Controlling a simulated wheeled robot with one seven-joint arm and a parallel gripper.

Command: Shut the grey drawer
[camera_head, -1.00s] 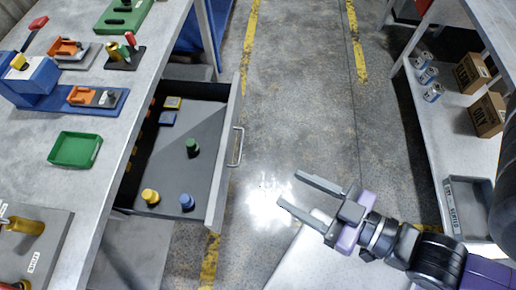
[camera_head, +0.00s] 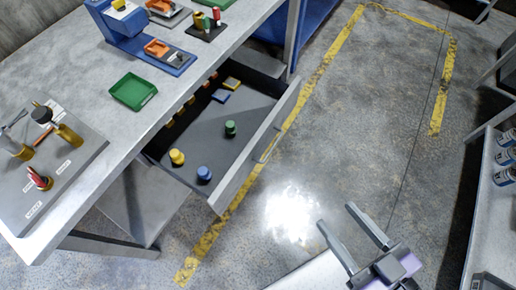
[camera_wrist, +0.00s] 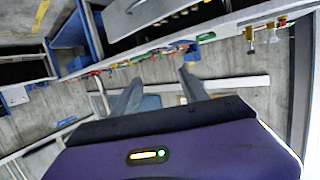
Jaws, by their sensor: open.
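The grey drawer (camera_head: 262,158) stands pulled out from under the grey workbench in the head view. Its front panel has a bar handle (camera_head: 268,147). Inside it lie a green piece (camera_head: 230,128), a yellow piece (camera_head: 177,157), a blue piece (camera_head: 204,174) and small blocks toward the back. My gripper (camera_head: 350,226) is open and empty, to the right of and apart from the drawer front, over the floor. In the wrist view the two fingers (camera_wrist: 160,90) are spread with nothing between them. A grey panel with a handle (camera_wrist: 150,12) shows at the top there.
The workbench (camera_head: 100,165) carries a green tray (camera_head: 133,91), a blue fixture (camera_head: 140,35) and a tool board (camera_head: 50,165). A shelf (camera_head: 490,220) with several cans stands at the right edge. The floor between, with yellow lines (camera_head: 310,100), is clear.

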